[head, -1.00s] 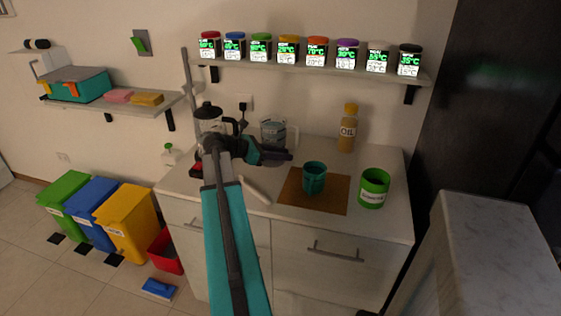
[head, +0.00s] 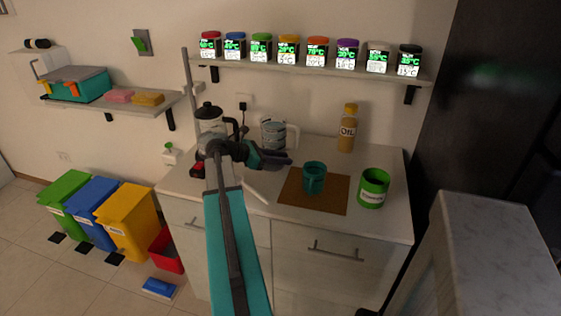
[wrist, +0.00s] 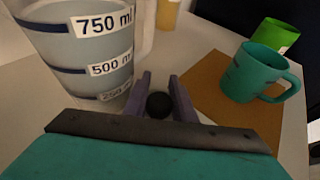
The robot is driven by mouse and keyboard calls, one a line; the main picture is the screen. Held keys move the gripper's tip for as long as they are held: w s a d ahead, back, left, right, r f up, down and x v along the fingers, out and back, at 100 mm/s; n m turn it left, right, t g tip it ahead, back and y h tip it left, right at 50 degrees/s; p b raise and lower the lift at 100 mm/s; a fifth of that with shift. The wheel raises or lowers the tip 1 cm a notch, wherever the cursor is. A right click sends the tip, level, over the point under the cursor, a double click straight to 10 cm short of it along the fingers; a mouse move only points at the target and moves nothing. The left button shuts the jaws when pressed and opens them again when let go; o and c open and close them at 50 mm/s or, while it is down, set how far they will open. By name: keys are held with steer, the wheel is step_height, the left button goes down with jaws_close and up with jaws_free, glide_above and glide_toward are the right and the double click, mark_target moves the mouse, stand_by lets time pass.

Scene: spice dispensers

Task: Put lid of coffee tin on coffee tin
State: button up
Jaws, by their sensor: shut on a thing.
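A green open-topped tin (head: 373,188) with a white label stands at the right of the counter. I take it for the coffee tin; its label is too small to read. Its green side also shows at the upper right of the wrist view (wrist: 279,36). My gripper (head: 288,160) is above the counter, left of the tin and beside the measuring jug. In the wrist view, its purple-grey fingers (wrist: 160,88) are shut on a small black round thing (wrist: 159,105). I cannot tell whether this is the lid's knob; no lid disc shows.
A teal mug (head: 314,178) stands on a brown mat (head: 328,202) between gripper and tin. The measuring jug (wrist: 75,50) is close to my gripper's left. An oil bottle (head: 347,132) stands behind. A shelf (head: 330,70) of spice jars hangs above.

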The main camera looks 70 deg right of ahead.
steer(key=shift+f, duration=0.3)
steer(key=shift+f, duration=0.1)
steer(key=o, duration=0.7)
steer(key=shift+o, duration=0.2)
steer(key=shift+a, duration=0.1)
steer(key=b+v, duration=0.1)
steer(key=v, duration=1.1)
